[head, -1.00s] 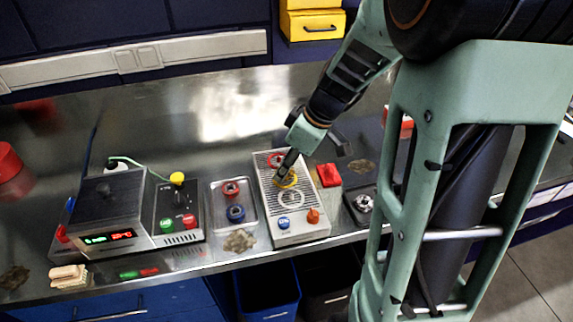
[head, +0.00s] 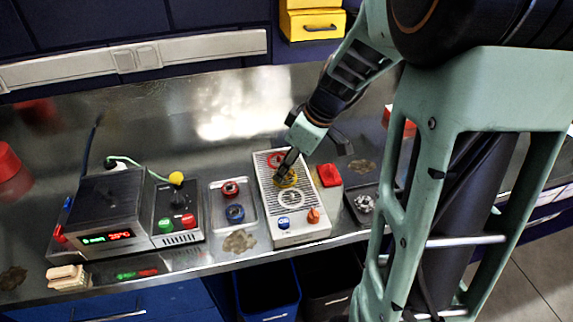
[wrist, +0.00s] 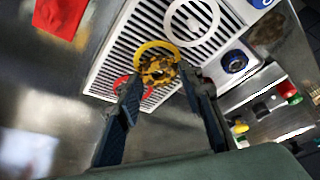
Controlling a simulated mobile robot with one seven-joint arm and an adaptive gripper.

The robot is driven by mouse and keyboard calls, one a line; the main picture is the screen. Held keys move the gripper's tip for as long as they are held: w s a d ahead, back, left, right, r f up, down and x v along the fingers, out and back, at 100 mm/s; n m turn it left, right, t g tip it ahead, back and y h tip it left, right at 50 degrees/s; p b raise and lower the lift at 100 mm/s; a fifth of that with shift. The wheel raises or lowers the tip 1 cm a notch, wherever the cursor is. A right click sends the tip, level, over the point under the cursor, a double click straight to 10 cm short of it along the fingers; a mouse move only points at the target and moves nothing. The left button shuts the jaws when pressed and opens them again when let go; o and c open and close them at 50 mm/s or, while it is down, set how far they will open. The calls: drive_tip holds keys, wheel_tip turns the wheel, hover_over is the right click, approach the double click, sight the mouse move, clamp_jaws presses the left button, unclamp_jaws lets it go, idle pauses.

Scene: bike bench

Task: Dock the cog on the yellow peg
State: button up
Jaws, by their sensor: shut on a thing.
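My gripper (wrist: 160,82) is shut on the cog (wrist: 158,70), a mottled yellow-brown toothed piece between the fingertips in the wrist view. The cog is over the yellow ring (wrist: 146,47) on the white slotted panel (wrist: 105,80). In the head view my gripper (head: 282,178) points down at the yellow ring (head: 292,178) on the panel (head: 265,208). The cog and fingers hide the yellow peg, so I cannot tell whether the cog is around it or just above it.
The panel also has a red ring (head: 276,160), a white ring (head: 291,198), a blue knob (head: 284,222) and an orange knob (head: 313,215). A tray with a red piece (head: 230,188) and a blue piece (head: 235,212) lies left. A red block (head: 328,175) sits right.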

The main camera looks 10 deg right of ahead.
drive_tip(key=shift+b, duration=0.35)
drive_tip(key=shift+f+b, duration=0.6)
drive_tip(key=shift+b, duration=0.1)
drive_tip(key=o, duration=0.9)
drive_tip(key=p+v, duration=0.5)
drive_tip(key=v, duration=0.6)
idle(0.5)
